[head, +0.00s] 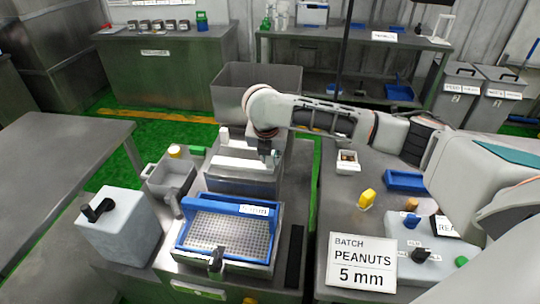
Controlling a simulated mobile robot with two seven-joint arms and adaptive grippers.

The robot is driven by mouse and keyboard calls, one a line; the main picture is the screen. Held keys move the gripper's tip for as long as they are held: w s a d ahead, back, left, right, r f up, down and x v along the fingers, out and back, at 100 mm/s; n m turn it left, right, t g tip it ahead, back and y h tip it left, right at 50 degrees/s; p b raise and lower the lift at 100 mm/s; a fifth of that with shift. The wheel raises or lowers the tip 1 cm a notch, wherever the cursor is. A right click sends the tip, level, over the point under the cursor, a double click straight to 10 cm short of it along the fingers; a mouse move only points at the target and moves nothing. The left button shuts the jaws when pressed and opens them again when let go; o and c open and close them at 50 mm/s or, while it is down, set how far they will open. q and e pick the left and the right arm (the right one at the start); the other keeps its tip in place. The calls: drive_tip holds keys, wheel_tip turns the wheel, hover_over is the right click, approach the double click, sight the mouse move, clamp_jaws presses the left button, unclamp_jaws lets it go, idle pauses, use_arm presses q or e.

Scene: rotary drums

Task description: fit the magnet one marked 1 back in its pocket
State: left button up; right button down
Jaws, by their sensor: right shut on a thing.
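My right gripper (268,157) points down over the right end of a grey metal housing (240,185) behind the blue-framed screen. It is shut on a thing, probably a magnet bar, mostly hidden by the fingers. Pale bars (236,165) lie across the top of this housing, close to the gripper on its left. I cannot read a 1 on any of them, and I cannot tell whether the held thing touches the housing. The pocket cannot be made out. My left gripper is not in view.
The blue-framed perforated screen (229,203) sits in front of the housing. A grey bin (255,78) stands behind. On the right table are a sign (360,263) reading PEANUTS 5 mm, a yellow object (366,199) and a blue tray (405,181). The left table (60,170) is clear.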

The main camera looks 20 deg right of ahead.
drive_tip(key=shift+f, duration=0.4)
drive_tip(key=c, duration=1.8)
unclamp_jaws()
drive_tip(key=shift+f, duration=0.15)
drive_tip(key=v, duration=1.2)
